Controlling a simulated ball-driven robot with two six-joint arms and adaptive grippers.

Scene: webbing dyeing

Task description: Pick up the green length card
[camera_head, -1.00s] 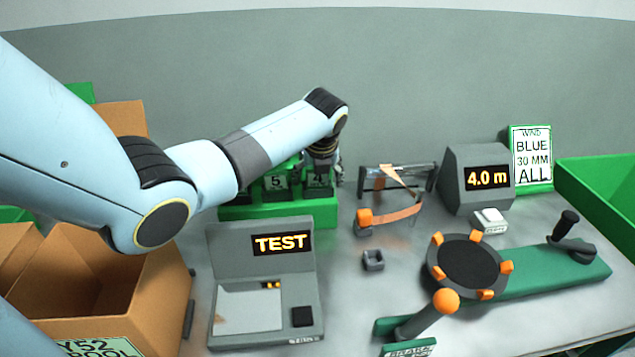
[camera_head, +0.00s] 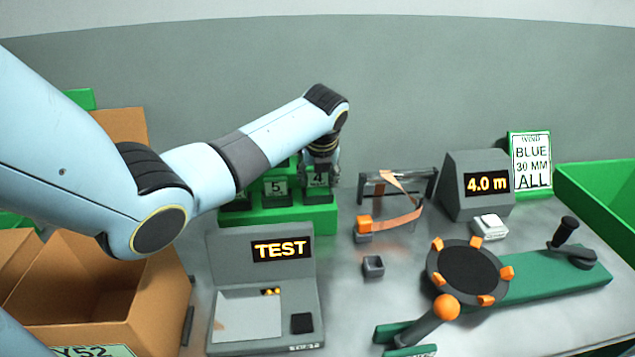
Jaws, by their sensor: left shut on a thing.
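A green stepped rack (camera_head: 262,218) stands behind the test unit and carries dark green length cards. One card reads 5 (camera_head: 277,187) and another reads 4 (camera_head: 318,180); a further one at the left is mostly behind my arm. My left gripper (camera_head: 320,166) points down at the rack's right end, shut on a green length card at the card marked 4. The fingertips are small and partly hidden, so the exact grip is unclear. The card still sits at the rack. My right gripper is not in view.
A grey TEST unit (camera_head: 230,258) stands in front of the rack. An open cardboard box (camera_head: 150,300) is at left. A webbing stand (camera_head: 400,180), a 4.0 m display (camera_head: 460,195) and a winder (camera_head: 530,282) are at right.

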